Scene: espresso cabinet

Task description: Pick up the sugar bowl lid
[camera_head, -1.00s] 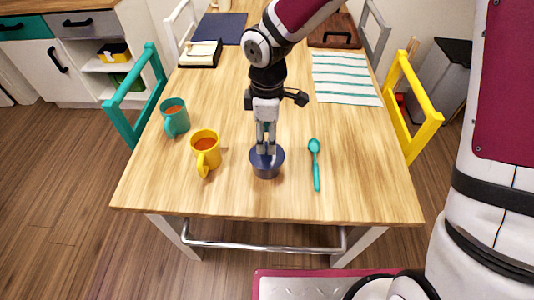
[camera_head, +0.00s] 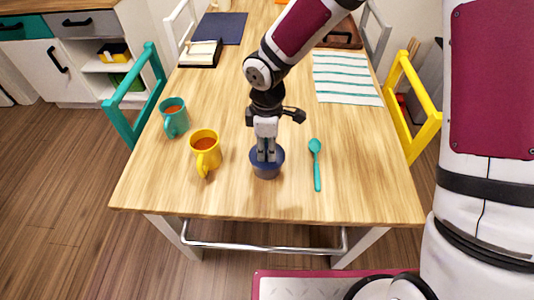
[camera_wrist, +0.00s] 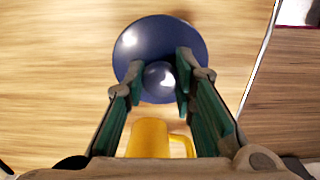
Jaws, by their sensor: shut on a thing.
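The dark blue sugar bowl (camera_head: 267,171) stands upright near the front middle of the table. Its round blue lid (camera_wrist: 128,50) has a ball knob (camera_wrist: 159,78) in the middle. My gripper (camera_head: 267,156) points down over the bowl and is shut on the lid's knob. In the wrist view the two fingertips of my gripper (camera_wrist: 166,80) sit on either side of the knob. The lid is on or very close to the bowl; the fingers hide part of it in the head view, and I cannot tell whether there is a gap.
A yellow mug (camera_head: 205,152) stands just left of the bowl, and a teal mug (camera_head: 174,120) farther left. A teal spoon (camera_head: 316,166) lies to the right. A striped cloth (camera_head: 345,80) lies farther back. The table's front edge (camera_head: 270,218) is close to the bowl.

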